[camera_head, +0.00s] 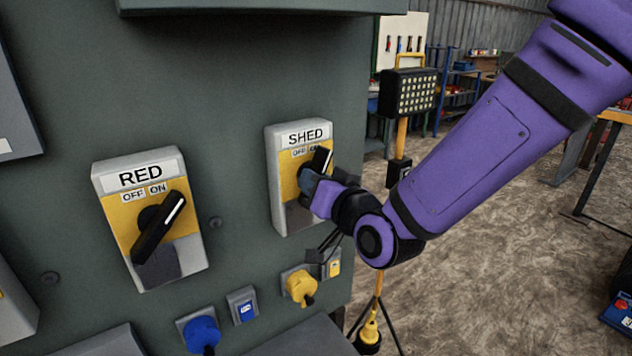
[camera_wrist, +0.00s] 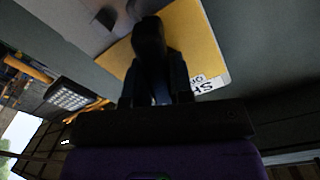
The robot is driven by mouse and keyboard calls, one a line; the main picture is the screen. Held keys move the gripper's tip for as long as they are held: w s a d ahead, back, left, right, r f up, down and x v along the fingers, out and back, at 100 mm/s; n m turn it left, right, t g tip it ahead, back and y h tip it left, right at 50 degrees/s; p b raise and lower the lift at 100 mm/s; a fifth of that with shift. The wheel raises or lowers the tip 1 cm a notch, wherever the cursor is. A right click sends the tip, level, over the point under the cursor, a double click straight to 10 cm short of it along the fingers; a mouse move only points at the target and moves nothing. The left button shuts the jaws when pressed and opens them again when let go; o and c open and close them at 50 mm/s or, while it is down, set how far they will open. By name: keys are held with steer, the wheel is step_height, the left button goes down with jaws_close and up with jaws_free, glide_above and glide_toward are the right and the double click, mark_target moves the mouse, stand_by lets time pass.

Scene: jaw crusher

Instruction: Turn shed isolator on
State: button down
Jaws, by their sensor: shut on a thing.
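The shed isolator (camera_head: 284,190) is a grey box with a yellow plate, a SHED label and OFF and ON marks, on the right of the green panel. Its black rotary handle (camera_head: 321,160) tilts up to the right, with its upper end by the ON mark, which it partly covers. My gripper (camera_head: 308,184) is at the isolator's front, shut on the handle. In the wrist view the dark handle (camera_wrist: 150,42) stands between my fingers in front of the yellow plate (camera_wrist: 197,40). The lower part of the handle is hidden by my gripper.
A RED isolator (camera_head: 185,255) sits to the left, its handle tilted toward ON. Below are a blue plug (camera_head: 201,333) and a yellow plug (camera_head: 300,286). A lamp stand (camera_head: 408,92) stands behind my arm.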

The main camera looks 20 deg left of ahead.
steer(key=shift+s+m, duration=0.1)
steer(key=shift+m, duration=1.9)
steer(key=c, duration=1)
jaws_free()
